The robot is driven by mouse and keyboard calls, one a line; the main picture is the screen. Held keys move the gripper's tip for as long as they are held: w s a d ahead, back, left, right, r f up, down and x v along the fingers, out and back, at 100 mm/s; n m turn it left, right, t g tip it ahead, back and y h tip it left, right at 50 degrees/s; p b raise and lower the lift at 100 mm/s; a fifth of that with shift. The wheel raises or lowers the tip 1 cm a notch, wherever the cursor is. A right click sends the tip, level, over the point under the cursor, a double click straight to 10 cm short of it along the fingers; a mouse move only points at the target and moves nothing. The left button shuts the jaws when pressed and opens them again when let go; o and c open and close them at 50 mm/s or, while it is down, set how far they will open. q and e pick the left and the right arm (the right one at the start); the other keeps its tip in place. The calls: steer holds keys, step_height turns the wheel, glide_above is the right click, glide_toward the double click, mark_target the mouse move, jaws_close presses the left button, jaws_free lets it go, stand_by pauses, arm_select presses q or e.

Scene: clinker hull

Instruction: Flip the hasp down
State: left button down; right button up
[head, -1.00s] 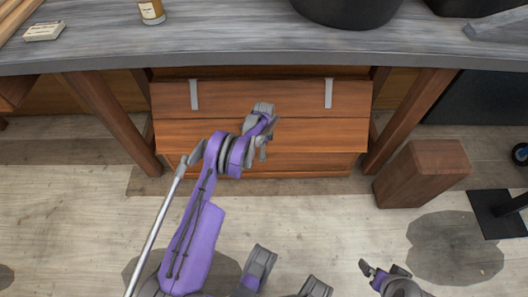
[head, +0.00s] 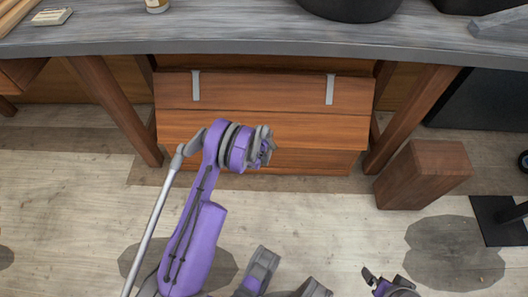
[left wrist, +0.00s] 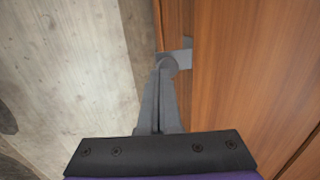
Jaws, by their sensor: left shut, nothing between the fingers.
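A wooden chest (head: 300,128) with a sloping lid stands under the workbench. In the left wrist view a grey metal plate, apparently the hasp (left wrist: 184,58), shows at the chest's front edge. A darker patch lies on the wood below it. The head view does not show the hasp clearly; my left gripper covers that area. My left gripper (head: 268,148) is shut and empty at the chest's front. In the wrist view its fingertips (left wrist: 167,66) overlap the plate; I cannot tell whether they touch it. My right gripper (head: 372,276) is low, away from the chest; its jaws are unclear.
Two grey straps (head: 196,86) (head: 330,89) sit at the lid's back edge. The workbench top (head: 230,40) overhangs the chest, with slanting legs (head: 112,108) (head: 412,120) either side. A wooden block (head: 423,176) stands to the right. The floor in front is mostly clear.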

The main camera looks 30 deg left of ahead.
arm_select(q)
step_height(320, 180, down, 7)
steer(key=s+t+y+b, duration=0.1)
steer(key=b, duration=0.3)
steer(key=shift+d+t+b, duration=0.3)
steer(key=shift+b, duration=0.05)
arm_select(e)
steer(key=x, duration=0.3)
steer(key=s+x, duration=0.1)
steer(key=shift+w+f, duration=0.2)
steer(key=shift+f, duration=0.3)
stand_by(0.4)
